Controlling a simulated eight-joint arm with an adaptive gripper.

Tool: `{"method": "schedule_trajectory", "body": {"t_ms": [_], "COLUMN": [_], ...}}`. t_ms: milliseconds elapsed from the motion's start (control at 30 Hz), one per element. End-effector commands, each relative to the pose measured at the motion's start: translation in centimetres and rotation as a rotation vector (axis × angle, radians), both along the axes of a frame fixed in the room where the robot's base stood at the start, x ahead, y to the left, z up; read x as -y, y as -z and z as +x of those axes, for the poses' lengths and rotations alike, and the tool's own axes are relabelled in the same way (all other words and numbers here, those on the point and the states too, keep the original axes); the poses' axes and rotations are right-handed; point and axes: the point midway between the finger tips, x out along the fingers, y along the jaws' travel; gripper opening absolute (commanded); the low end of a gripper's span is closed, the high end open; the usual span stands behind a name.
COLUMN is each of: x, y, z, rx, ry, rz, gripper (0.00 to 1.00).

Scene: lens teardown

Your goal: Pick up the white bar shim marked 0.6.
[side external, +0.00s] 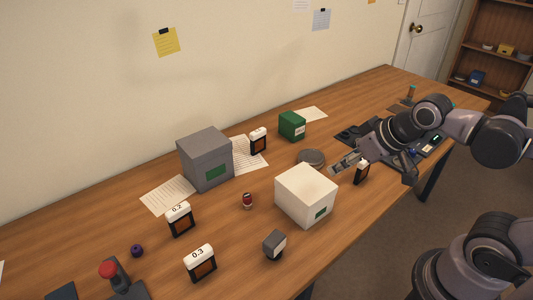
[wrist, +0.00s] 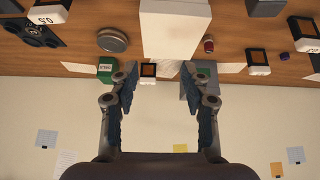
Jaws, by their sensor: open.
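I cannot read 0.6 on any shim. Several shims have a white bar above a dark frame with a brown face. One stands between the grey and green boxes (side external: 258,140), its label unreadable; in the wrist view this back shim (wrist: 148,71) appears between my fingertips in the picture, beyond them. Another shim (side external: 361,172) stands close to my gripper in the side view; in the wrist view this shim (wrist: 48,12) seems to read 0.5 upside down. The 0.2 shim (side external: 180,219) and 0.3 shim (side external: 201,263) stand at front left. My gripper (side external: 388,158) is open and empty.
A white box (side external: 306,195), grey box (side external: 205,159) and green box (side external: 292,126) stand among the shims. A round grey tin (side external: 311,157), a small red item (side external: 247,201) and a dark grey block (side external: 274,245) stand nearby. Paper sheets (side external: 167,195) lie behind.

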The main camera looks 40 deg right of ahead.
Motion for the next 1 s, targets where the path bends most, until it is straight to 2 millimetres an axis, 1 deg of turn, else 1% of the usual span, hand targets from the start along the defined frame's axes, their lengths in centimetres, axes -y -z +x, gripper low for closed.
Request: {"method": "schedule_trajectory", "body": {"t_ms": [167,300,467,500,600,767,867,1000], "x": [0.2,0.5,0.8,0.9,1.0,1.2,1.3,1.3], "y": [-2.7,-4.8,-6.6,-6.9,-7.5,-7.7,-7.5,-6.6], "z": [3.0,6.3,10.4,11.5,14.1,18.4,20.9,24.5], "rx": [-0.046,-0.103,-0.171,-0.188,-0.231,-0.303,-0.349,-0.414], "ry": [-0.099,-0.213,-0.348,-0.382,-0.467,-0.603,-0.689,-0.811], "rz": [-0.09,-0.188,-0.293,-0.319,-0.38,-0.469,-0.522,-0.589], "gripper": [0.47,0.47,0.47,0.47,0.47,0.47,0.47,0.47]}}
